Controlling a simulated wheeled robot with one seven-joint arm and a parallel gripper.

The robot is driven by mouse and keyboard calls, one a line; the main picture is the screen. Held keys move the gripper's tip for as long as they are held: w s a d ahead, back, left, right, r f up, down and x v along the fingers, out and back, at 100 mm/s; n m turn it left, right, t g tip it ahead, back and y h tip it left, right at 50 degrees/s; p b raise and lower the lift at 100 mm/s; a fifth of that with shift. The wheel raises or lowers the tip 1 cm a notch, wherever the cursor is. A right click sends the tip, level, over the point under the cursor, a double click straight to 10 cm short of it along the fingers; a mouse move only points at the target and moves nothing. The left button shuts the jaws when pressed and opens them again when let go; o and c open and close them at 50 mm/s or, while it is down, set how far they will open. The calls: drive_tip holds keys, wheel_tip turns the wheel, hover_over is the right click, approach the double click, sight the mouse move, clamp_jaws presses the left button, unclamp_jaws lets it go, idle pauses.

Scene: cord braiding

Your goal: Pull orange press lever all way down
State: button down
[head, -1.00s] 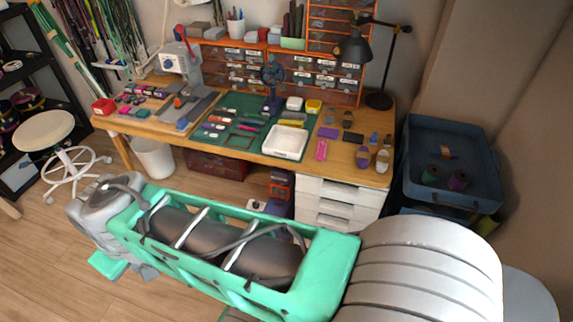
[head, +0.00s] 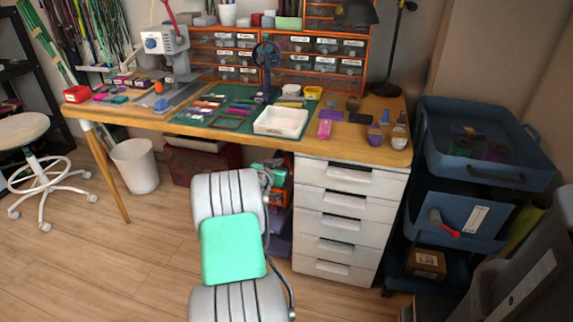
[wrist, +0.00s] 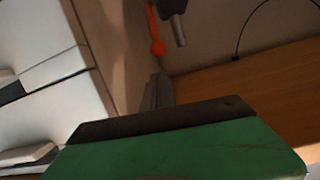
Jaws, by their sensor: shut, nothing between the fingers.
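In the wrist view an orange lever (wrist: 153,25) with a round knob hangs beside a dark body that has a grey cylinder. My gripper (wrist: 158,92) shows as grey fingers, shut and empty, below the knob and apart from it in the picture. In the head view a grey press-like machine (head: 165,42) stands at the desk's left back with a red lever (head: 168,12) rising above it. A small red-handled crank (head: 447,228) also shows on the blue cart. I cannot tell which of these the wrist view's lever is. My gripper does not show in the head view.
A wooden desk (head: 345,151) holds a green mat, a white tray (head: 281,121) and many small parts. White drawers (head: 340,215) stand under its right end, beside the blue cart (head: 470,195). A white bin (head: 135,165) and stool stand left.

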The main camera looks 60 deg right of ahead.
sight(287, 158)
drive_tip(key=b+x, duration=0.3)
drive_tip(key=x, duration=0.7)
drive_tip(key=shift+w+r, duration=0.1)
